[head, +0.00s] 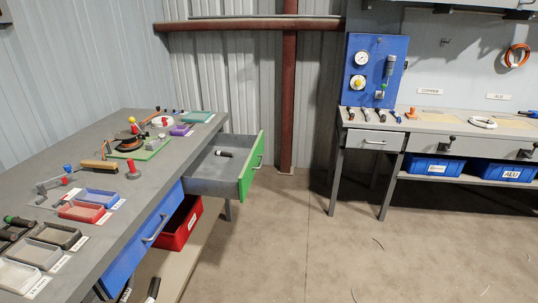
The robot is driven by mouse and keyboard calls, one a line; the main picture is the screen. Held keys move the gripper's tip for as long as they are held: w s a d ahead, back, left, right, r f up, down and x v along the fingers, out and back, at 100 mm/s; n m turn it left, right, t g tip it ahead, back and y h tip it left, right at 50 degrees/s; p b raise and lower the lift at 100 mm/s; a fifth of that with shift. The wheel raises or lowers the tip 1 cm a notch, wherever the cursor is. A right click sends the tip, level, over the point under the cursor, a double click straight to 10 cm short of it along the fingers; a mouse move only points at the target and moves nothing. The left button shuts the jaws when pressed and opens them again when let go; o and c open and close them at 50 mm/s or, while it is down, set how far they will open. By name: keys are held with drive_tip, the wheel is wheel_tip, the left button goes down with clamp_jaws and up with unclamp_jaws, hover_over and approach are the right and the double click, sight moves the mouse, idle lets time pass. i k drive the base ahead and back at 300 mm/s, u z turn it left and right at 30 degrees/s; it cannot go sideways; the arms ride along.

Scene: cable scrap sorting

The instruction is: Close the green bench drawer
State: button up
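The green bench drawer (251,166) is in the left bench and stands pulled well out, its green front facing right. A handle (259,162) runs along that front. Its grey tray is open to view, and a small black item with a white end (223,153) lies inside. My gripper is not in this view, and nothing is seen touching the drawer.
The left bench (90,240) holds small trays and tools. A shut blue drawer (155,220) is nearer, with a red bin (181,222) below. A second bench (425,127) stands at right. The floor (310,240) between is mostly clear, with a few thin wire scraps.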

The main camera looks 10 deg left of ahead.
sight(210, 174)
drive_tip(key=i, duration=1.2)
drive_tip(key=u, duration=1.1)
